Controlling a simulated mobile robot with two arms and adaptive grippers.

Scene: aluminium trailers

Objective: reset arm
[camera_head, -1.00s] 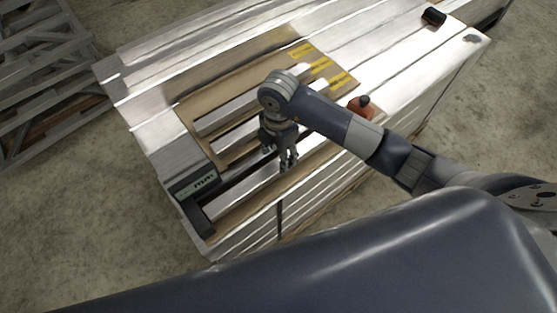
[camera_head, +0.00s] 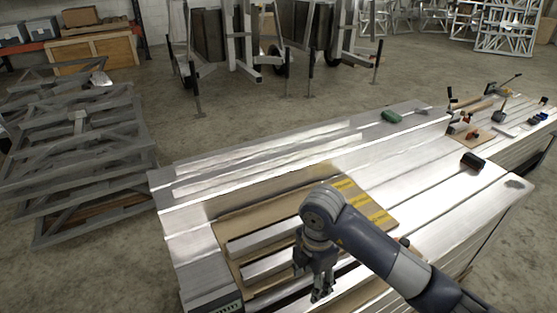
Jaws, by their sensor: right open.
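My right gripper (camera_head: 314,286) points down over the near part of a wooden board (camera_head: 228,208) on the aluminium bench. It is open, and I see nothing between its fingers. The board carries light metal bars (camera_head: 262,241) side by side, with yellow labels (camera_head: 378,216) at its right end. My right arm comes in from the lower right and hides part of the board and bars. My left gripper is not in view.
Stacked metal frames (camera_head: 75,160) stand on the floor at the left. A black block (camera_head: 472,161) and a green object (camera_head: 391,116) lie on the bench. Tools and clamps crowd the far right end. Trailer frames (camera_head: 320,45) stand behind, with open floor between.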

